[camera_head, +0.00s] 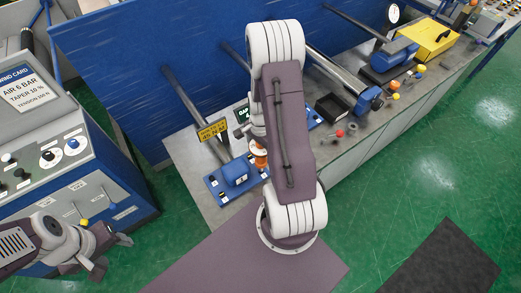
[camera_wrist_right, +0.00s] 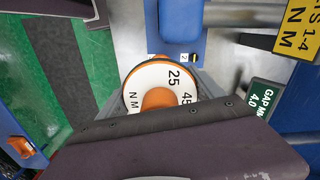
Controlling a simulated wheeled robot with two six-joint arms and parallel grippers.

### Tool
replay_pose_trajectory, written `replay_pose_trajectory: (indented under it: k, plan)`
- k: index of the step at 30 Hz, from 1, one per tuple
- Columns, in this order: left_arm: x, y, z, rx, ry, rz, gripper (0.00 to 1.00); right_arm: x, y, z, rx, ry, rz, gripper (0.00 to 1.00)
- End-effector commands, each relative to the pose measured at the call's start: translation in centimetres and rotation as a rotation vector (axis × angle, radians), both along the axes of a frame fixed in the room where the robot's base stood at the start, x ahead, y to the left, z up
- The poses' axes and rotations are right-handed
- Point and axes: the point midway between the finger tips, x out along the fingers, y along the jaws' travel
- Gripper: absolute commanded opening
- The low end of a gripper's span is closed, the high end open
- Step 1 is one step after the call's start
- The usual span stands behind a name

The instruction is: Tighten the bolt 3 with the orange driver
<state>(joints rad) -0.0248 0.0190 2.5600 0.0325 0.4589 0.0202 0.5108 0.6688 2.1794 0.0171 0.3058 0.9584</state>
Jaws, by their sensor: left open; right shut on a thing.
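The orange driver (camera_wrist_right: 158,98) has a white dial face marked 25, 45 and N M; the right wrist view looks down on it. My right gripper (camera_wrist_right: 163,85) is shut on it, its grey fingers on both sides. In the head view a bit of the orange driver (camera_head: 260,158) shows beside my right arm, by the blue bolt plate (camera_head: 213,188). The driver's tip is hidden, and I cannot tell whether it touches a bolt. Bolt 3 cannot be made out. My left gripper (camera_head: 113,254) is open and empty at the lower left, away from the bench.
A yellow torque sign (camera_head: 213,130) and a small GAP display (camera_wrist_right: 263,106) stand close to the driver. A black tray (camera_head: 335,107), a red-topped knob (camera_head: 339,133) and a yellow case (camera_head: 432,40) lie farther right. A control console (camera_head: 55,140) stands left.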

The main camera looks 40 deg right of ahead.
Motion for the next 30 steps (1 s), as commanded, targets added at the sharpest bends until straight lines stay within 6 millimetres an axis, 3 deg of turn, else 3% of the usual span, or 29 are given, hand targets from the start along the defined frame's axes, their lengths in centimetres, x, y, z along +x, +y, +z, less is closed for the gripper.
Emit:
replay_pose_trajectory:
  k: [1,18,30]
  plan:
    - [0.0,0.0,1.0,0.0,0.0,0.0,0.56,0.1,0.0,1.1,-0.001,-0.002,0.0,0.41]
    - [0.0,0.0,5.5,0.0,0.0,0.0,0.56,0.2,-0.1,6.2,-0.003,-0.004,0.0,0.41]
    - [0.0,0.0,5.6,0.0,0.0,0.0,0.56,0.2,-0.1,6.4,-0.002,-0.005,0.008,0.41]
